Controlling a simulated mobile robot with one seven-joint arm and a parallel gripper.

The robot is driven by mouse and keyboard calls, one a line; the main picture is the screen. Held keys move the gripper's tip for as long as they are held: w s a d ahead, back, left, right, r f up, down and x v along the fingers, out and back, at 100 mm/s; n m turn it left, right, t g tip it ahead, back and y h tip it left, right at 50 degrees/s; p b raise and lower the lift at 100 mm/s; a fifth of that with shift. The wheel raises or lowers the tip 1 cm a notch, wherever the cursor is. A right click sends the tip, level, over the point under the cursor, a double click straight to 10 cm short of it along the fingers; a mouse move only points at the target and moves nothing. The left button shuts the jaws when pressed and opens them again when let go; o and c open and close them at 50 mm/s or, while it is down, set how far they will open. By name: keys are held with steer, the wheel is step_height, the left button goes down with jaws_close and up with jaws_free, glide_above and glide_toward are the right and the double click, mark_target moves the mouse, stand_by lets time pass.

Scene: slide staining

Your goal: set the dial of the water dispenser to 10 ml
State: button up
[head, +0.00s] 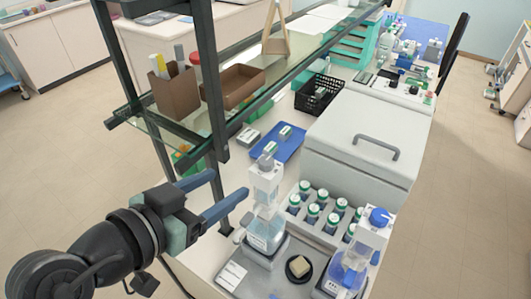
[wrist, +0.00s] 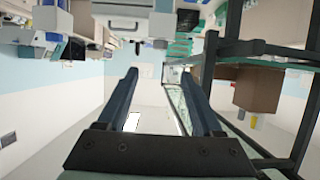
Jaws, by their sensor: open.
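Two bottle-top dispensers stand at the front of the bench in the head view. One, with a grey top (head: 265,200), is near the middle; the other, with a blue knob (head: 367,245), is at the lower right. I cannot tell which holds water, and no dial marking is readable. My gripper (head: 229,184) is open and empty, just left of the grey-topped dispenser's upper part and apparently apart from it. Its blue fingers (wrist: 160,75) show in the wrist view with nothing between them.
A rack of green-and-white capped bottles (head: 323,210) and a grey lidded box (head: 360,135) stand behind the dispensers. A black dish with a beige block (head: 299,267) lies between them. A dark-framed glass shelf (head: 160,128) rises behind my gripper.

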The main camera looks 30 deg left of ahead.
mark_target(266, 160)
steer(key=p+x, duration=0.4)
steer(key=x, duration=0.9)
steer(key=shift+s, duration=0.1)
jaws_close()
